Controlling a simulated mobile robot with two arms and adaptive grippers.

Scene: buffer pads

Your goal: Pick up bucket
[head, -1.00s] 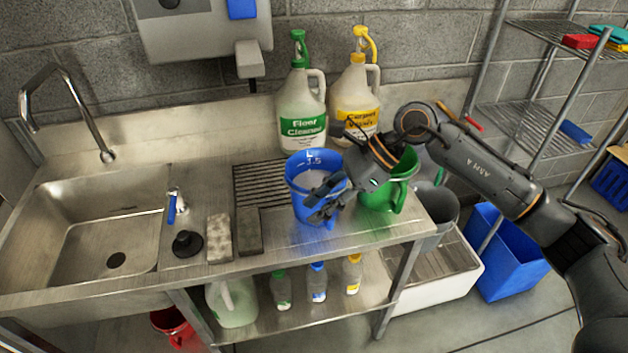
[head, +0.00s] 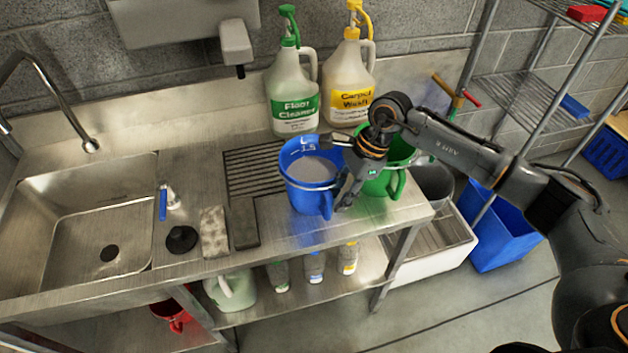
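A blue bucket (head: 308,198) with a spout, a handle and grey contents stands upright on the steel counter (head: 285,243). A green bucket (head: 398,152) stands to its right, partly hidden by my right arm. My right gripper (head: 346,200) points down between the two buckets, close to the right side of the blue bucket's handle. Whether it touches the handle, and how far its fingers are apart, is unclear. I see nothing held clear of the counter. My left gripper is out of view.
A floor cleaner bottle (head: 292,90) and a carpet wash bottle (head: 347,82) stand behind the buckets. A sink (head: 75,215) is at left. A grey bucket (head: 433,185) and a blue bin (head: 505,235) are lower right, near a wire shelf (head: 530,95).

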